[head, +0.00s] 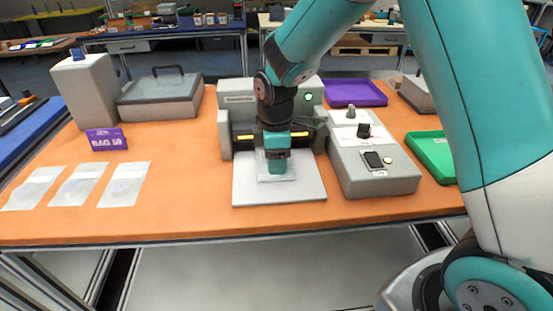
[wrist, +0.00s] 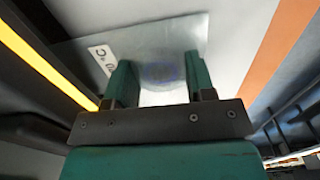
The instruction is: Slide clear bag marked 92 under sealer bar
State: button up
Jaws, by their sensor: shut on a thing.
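A clear bag (wrist: 182,40) with a small white label lies under my gripper in the wrist view. The label is only partly readable, so I cannot confirm its number. My gripper (wrist: 158,80) is shut on the bag, with a teal finger at each side. In the head view my gripper (head: 277,168) is low over the white plate (head: 305,190) of the sealer, and the bag (head: 262,178) shows around the fingers. The grey sealer (head: 238,115) stands just behind, its dark bar (head: 245,137) with a yellow strip close to my gripper. My arm hides part of the sealer.
Several clear bags (head: 78,185) lie at the left beside a purple sign (head: 107,140). A grey control box (head: 375,165) stands right of the plate. A purple tray (head: 355,93) and a green tray (head: 432,155) are farther right. Orange table (head: 185,205) is bare left of the plate.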

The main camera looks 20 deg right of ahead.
jog(key=o, duration=1)
notch_tip(320, 180, up, 17)
jog(key=s+a+m+y, duration=0.1)
jog(key=s+a+m, duration=0.1)
jog(key=s, duration=0.6)
jog(key=s+a+f+m+y, duration=0.1)
jog(key=s+a+m, duration=0.1)
jog(key=s, duration=0.6)
jog(key=s+a+m+y, duration=0.2)
jog(key=s+m, duration=0.1)
jog(key=s, duration=0.5)
jog(key=shift+s+a+f+p, duration=0.2)
jog(key=shift+f+p, duration=0.05)
jog(key=shift+p, duration=0.05)
